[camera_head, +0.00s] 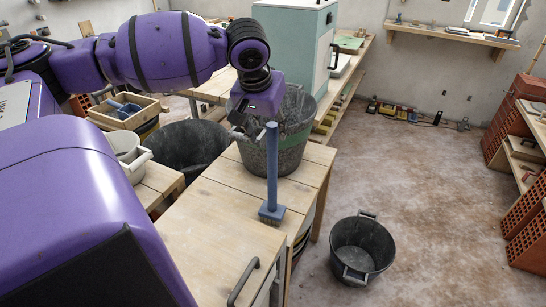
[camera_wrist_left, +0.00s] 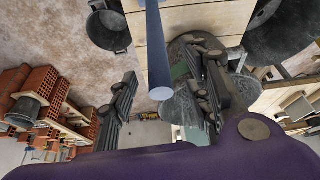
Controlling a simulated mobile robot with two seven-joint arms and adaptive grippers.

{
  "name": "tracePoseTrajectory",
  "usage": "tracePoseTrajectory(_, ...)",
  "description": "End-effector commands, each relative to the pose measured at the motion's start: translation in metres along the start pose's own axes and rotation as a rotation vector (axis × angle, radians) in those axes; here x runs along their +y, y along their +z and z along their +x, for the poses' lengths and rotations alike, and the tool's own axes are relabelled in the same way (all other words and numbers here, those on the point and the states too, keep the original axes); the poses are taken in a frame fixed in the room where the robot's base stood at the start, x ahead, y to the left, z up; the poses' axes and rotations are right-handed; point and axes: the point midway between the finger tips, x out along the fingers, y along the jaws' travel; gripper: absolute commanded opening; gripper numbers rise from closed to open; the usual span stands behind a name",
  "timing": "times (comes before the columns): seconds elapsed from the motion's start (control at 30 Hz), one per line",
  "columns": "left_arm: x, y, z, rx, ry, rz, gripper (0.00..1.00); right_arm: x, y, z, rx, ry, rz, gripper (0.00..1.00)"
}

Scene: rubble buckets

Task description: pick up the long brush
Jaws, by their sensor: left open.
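The long brush (camera_head: 271,165) is blue and stands upright on the wooden table, its bristled head (camera_head: 271,214) down and its long handle pointing up. My left gripper (camera_head: 254,122) is open and hangs over the table beside the top of the handle. In the left wrist view the brush handle (camera_wrist_left: 156,50) runs down from the top edge, and its end shows between the two spread fingers of the left gripper (camera_wrist_left: 166,82). I cannot tell whether the fingers touch it. My right gripper is not in view.
Another dark bucket (camera_head: 362,248) is on the floor to the right. A drawer handle (camera_head: 243,282) sticks out at the near side. Open floor lies to the right.

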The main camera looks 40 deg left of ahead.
Motion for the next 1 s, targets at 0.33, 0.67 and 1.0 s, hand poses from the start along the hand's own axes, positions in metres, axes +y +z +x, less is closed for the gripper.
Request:
tracePoseTrajectory(0.33, 0.003, 0.001, 0.047, -0.004, 0.0, -0.001, 0.45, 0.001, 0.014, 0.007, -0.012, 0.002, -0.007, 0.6)
tracePoseTrajectory(0.67, 0.003, -0.001, 0.051, 0.002, 0.0, 0.0, 0.4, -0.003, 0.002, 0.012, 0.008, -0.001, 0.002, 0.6)
tracePoseTrajectory(1.0, 0.003, -0.001, 0.051, 0.002, 0.0, 0.0, 0.0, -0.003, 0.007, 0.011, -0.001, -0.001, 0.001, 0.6)
